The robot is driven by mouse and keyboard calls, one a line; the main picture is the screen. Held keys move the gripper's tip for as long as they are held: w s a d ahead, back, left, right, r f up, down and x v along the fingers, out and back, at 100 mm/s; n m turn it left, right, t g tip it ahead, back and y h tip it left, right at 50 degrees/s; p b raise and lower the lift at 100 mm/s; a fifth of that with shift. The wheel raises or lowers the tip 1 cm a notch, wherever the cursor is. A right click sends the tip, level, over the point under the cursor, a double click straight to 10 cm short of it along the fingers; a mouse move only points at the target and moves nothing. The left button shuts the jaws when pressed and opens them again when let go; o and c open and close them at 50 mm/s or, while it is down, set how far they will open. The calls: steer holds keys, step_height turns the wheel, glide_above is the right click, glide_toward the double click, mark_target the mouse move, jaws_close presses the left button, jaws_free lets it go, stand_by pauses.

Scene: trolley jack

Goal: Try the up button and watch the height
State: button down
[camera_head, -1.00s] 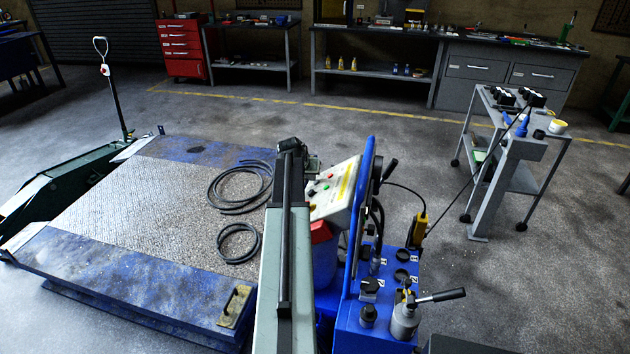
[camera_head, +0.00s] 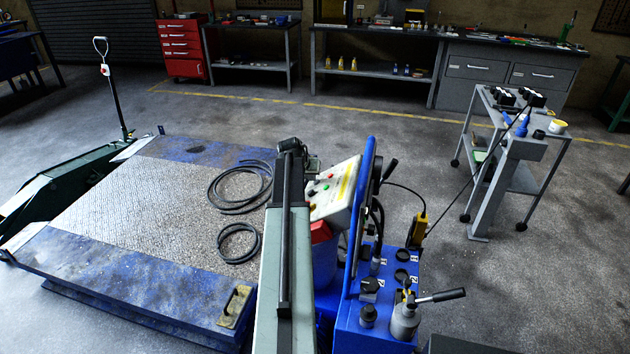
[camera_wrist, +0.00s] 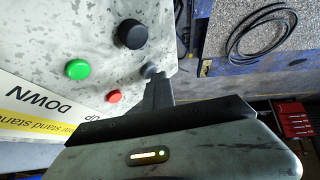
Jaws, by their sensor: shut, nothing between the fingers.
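The control panel (camera_head: 335,190) is a pale, worn box beside the blue frame. In the wrist view it carries a green button (camera_wrist: 78,69), a red button (camera_wrist: 114,96) and a black knob (camera_wrist: 132,33). A label (camera_wrist: 60,105) reads UP and DOWN, upside down. My gripper (camera_wrist: 151,72) is shut and empty, its tips over the panel between the black knob and red button. I cannot tell whether it touches the panel. In the head view my arm hides the gripper tips. The blue lift platform (camera_head: 135,210) sits low at the left.
Black hose coils (camera_head: 240,188) lie on the platform. A blue hydraulic unit (camera_head: 375,325) with a lever stands right of the panel. A grey trolley (camera_head: 515,150) stands further right, and benches (camera_head: 380,82) line the back wall. The floor between is mostly clear.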

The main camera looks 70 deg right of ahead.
steer(key=shift+r, duration=0.1)
steer(key=shift+w+r+p, duration=0.55)
steer(key=shift+r+p, duration=0.1)
steer(key=shift+p, duration=0.1)
steer(key=w+r+p, duration=0.1)
steer(key=r+p, duration=0.1)
steer(key=w+r+p, duration=0.2)
steer(key=shift+w+a, duration=0.1)
stand_by(0.3)
stand_by(1.0)
